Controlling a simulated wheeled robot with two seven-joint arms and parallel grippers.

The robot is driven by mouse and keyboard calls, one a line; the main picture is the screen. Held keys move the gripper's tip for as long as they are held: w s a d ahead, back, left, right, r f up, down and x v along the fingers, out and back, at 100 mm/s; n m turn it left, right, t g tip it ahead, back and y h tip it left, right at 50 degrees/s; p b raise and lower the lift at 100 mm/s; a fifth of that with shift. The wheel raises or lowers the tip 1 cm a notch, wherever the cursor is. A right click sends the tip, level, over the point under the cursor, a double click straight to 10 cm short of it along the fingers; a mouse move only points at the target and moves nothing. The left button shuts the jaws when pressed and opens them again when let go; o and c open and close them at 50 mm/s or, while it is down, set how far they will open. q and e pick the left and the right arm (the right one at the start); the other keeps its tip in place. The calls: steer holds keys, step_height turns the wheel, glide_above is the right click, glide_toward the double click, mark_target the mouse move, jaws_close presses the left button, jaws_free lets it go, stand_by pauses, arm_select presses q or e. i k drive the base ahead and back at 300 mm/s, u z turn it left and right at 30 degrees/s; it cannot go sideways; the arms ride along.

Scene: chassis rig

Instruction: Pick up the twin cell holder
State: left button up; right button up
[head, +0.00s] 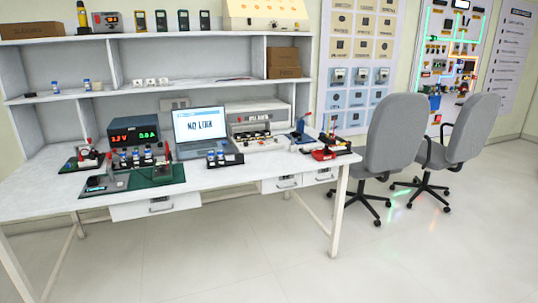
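A small black holder with blue-and-white cells (225,159) sits on the white workbench (255,172), near its front edge and just in front of the laptop. It looks like the twin cell holder, though it is too small to count its cells surely. More blue-and-white cells (136,158) stand in a dark rig on the green mat (150,178) to its left. Neither of my grippers shows in the head view.
A laptop (200,126) and a power supply with lit digits (135,134) stand behind. A red tray (323,154) and tools lie at the bench's right end. Two grey chairs (394,135) stand to the right. The floor in front (250,250) is clear.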

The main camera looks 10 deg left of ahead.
mark_target(239, 159)
steer(key=z, duration=0.35)
steer(key=i, duration=0.8)
steer(key=u, duration=0.7)
steer(key=i, duration=0.65)
steer(key=u, duration=0.7)
